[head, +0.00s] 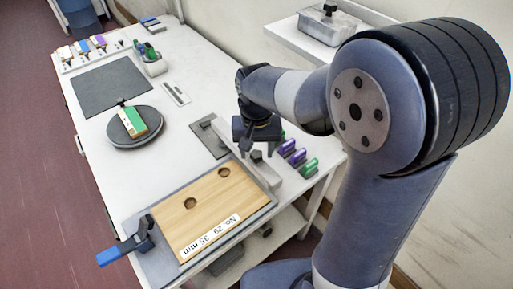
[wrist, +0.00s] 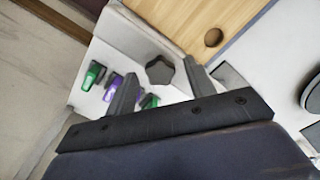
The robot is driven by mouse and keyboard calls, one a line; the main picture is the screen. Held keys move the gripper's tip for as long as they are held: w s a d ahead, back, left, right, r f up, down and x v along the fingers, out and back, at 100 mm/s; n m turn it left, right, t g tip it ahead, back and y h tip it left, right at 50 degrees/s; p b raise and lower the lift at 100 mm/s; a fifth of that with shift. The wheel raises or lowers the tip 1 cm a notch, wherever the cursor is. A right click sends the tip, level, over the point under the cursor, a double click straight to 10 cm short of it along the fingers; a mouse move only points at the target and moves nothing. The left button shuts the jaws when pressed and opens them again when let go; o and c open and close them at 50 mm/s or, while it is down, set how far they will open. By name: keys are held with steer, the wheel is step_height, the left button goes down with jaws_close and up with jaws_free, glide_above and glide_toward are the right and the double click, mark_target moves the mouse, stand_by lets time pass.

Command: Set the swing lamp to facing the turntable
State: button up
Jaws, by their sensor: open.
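The turntable (head: 122,141) is a dark round disc on the left of the white bench, bearing a green-topped wooden block (head: 134,121). I cannot make out the swing lamp for certain in either view; my arm hides part of the bench's right side. My gripper (head: 258,148) points down over the bench's right edge, to the right of the turntable. In the wrist view my gripper (wrist: 160,72) is open, with its two fingers apart and nothing held. A dark star-shaped knob (wrist: 160,71) shows between the fingertips; I cannot tell whether they touch it.
A wooden board (head: 214,208) with two holes lies in a grey fixture with a blue-handled clamp (head: 124,249). Green and purple pieces (head: 298,157) stand right of my gripper. A dark mat (head: 109,87) lies farther back. A shelf (head: 291,37) holds a lidded tray (head: 327,26).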

steer(key=shift+c, duration=0.5)
jaws_close()
